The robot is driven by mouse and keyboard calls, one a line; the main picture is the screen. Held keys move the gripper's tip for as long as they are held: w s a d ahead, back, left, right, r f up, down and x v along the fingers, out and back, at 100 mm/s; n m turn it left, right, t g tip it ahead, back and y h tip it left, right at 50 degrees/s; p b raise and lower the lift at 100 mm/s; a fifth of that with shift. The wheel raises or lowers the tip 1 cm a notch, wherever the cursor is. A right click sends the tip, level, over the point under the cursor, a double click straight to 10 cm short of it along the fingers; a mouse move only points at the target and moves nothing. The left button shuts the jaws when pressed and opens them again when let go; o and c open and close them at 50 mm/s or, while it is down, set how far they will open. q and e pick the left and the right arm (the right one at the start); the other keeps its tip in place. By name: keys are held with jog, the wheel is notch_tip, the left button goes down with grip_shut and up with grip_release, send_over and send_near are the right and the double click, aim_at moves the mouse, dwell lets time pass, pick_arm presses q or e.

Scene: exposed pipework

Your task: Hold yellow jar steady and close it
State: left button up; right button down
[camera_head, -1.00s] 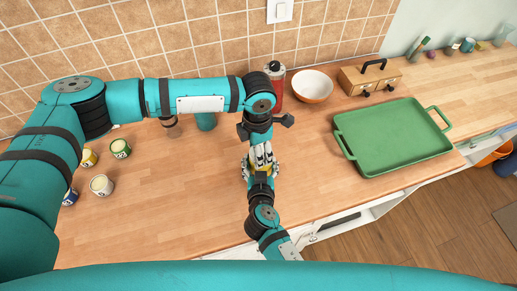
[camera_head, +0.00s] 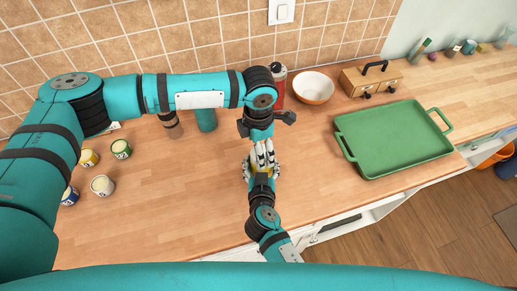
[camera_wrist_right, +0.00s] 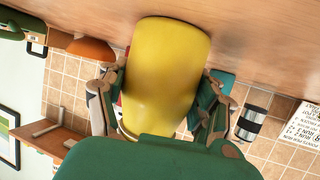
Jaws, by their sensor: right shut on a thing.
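The yellow jar (camera_wrist_right: 168,75) fills the middle of the right wrist view, which is upside down with the counter on top. In the head view only a small bit of yellow (camera_head: 262,174) shows between the grippers. My right gripper (camera_wrist_right: 162,100) comes from the front edge, its fingers on both sides of the jar, shut on it. My left gripper (camera_head: 262,157) points down from above, right over the jar, with its fingertips close to my right gripper. How far its fingers are closed is unclear. The jar's top and any lid are hidden.
A green tray (camera_head: 395,138) lies to the right. A white-orange bowl (camera_head: 313,87), a red bottle (camera_head: 279,88) and a wooden box (camera_head: 370,80) stand behind. A teal cup (camera_head: 206,119) and small cans (camera_head: 103,186) stand left. The front middle counter is mostly clear.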

pick_arm(q)
jog(key=shift+r, duration=1.45)
